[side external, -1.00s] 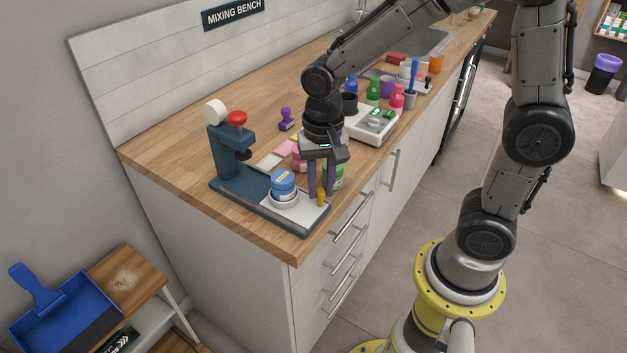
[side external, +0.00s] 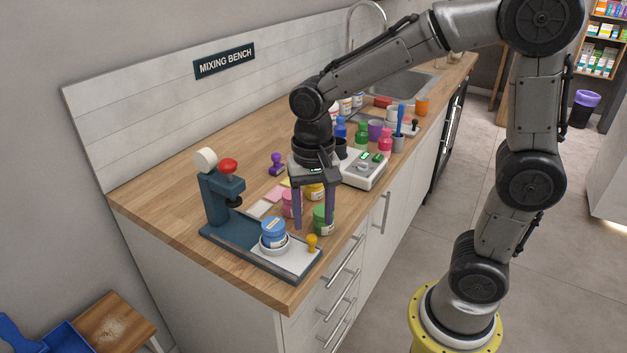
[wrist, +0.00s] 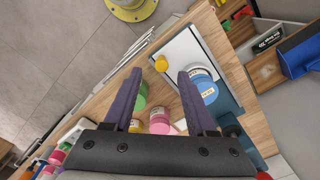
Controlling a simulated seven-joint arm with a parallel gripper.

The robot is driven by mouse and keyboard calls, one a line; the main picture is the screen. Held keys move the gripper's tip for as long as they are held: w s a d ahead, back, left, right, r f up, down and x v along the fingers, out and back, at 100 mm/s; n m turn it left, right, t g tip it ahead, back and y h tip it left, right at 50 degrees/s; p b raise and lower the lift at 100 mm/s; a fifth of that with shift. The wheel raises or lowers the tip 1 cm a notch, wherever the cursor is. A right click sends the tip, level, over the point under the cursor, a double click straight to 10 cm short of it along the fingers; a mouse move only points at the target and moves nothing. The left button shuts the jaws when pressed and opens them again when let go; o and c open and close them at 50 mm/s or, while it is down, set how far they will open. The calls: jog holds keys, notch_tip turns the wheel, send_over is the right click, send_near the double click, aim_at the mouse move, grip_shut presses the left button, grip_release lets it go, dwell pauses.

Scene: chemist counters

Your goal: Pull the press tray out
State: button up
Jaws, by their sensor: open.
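The blue-grey press (side external: 222,205) stands at the near left end of the counter. Its white tray (side external: 292,262) lies on the base and shows in the wrist view (wrist: 183,49). A blue-lidded jar (side external: 273,231) sits in a white ring on the tray and also shows in the wrist view (wrist: 205,90). A yellow knob (side external: 312,243) stands upright at the tray's outer end; the wrist view shows this knob (wrist: 162,63) too.
A green jar (side external: 323,219) and a pink jar (side external: 291,203) stand close behind my fingers. A purple stamp (side external: 277,165) and a white scale (side external: 363,169) are farther back. Several coloured bottles stand beyond. The counter's front edge is close to the tray.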

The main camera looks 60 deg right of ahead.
notch_tip(320, 180, up, 9)
jog(key=shift+r, duration=0.2)
dwell(0.3)
jog(key=s+d+r+t, duration=0.2)
jog(key=s+r+t, duration=0.1)
jog(key=s, duration=0.5)
jog(key=s+d+f+n+t, duration=0.1)
jog(key=s+f+n, duration=0.3)
jog(key=n, duration=0.5)
jog(key=shift+s+d+f+t, duration=0.15)
jog(key=shift+s+f+t, duration=0.15)
jog(key=shift+f+t, duration=0.55)
